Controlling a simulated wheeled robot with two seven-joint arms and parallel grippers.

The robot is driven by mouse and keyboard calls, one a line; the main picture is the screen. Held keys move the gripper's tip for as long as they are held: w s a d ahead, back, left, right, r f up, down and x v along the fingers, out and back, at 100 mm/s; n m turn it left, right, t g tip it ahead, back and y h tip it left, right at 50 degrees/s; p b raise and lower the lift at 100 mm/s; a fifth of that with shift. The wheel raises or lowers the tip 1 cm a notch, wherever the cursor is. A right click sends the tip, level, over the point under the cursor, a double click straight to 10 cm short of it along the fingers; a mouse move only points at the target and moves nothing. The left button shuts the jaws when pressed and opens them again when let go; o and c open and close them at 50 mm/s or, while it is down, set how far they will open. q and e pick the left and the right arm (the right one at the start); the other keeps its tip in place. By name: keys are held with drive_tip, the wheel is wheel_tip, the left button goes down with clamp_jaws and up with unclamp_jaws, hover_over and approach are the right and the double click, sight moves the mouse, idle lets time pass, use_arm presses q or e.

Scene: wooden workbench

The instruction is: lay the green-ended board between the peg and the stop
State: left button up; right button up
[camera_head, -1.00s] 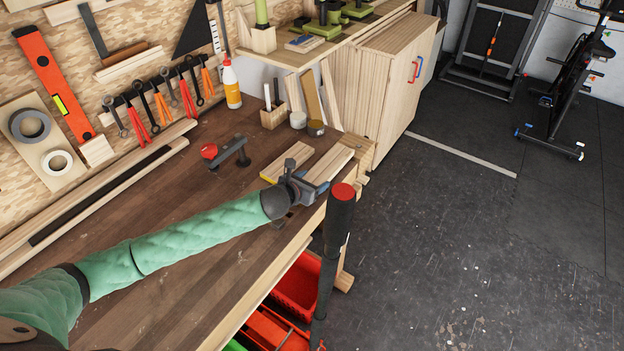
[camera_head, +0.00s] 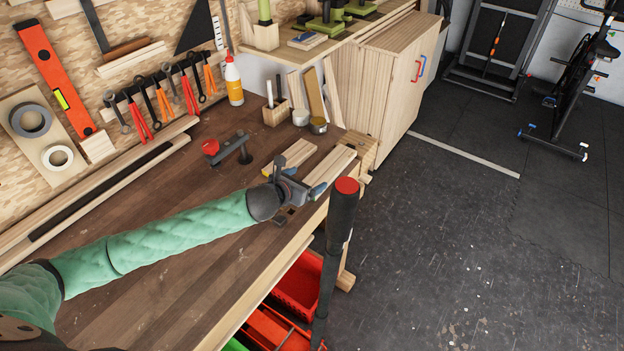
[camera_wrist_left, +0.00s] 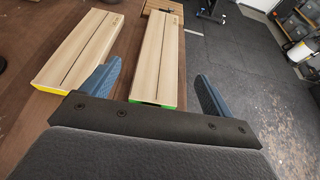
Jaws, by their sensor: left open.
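The green-ended board (camera_wrist_left: 160,60) is pale wood with a dark groove and lies flat on the bench; its green end faces my left gripper. In the head view the board (camera_head: 329,166) lies near the bench's right end. My left gripper (camera_head: 303,182) is open at the board's near end. In the wrist view its blue fingers (camera_wrist_left: 156,88) stand apart, with the green end ahead between them, nearer the left finger. A similar yellow-ended board (camera_wrist_left: 80,48) lies to the left. I cannot clearly make out the peg or the stop. My right gripper is not in view.
A dark clamp with a red knob (camera_head: 211,147) stands on the bench left of the boards. Small tins (camera_head: 318,125) and a pencil block (camera_head: 276,113) stand behind. A dark red-topped post (camera_head: 342,215) rises at the front edge. The bench's left-middle is clear.

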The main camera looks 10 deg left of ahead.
use_arm(q)
drive_tip(key=b+v, duration=0.1)
drive_tip(key=v, duration=0.6)
drive_tip(key=shift+b, duration=0.3)
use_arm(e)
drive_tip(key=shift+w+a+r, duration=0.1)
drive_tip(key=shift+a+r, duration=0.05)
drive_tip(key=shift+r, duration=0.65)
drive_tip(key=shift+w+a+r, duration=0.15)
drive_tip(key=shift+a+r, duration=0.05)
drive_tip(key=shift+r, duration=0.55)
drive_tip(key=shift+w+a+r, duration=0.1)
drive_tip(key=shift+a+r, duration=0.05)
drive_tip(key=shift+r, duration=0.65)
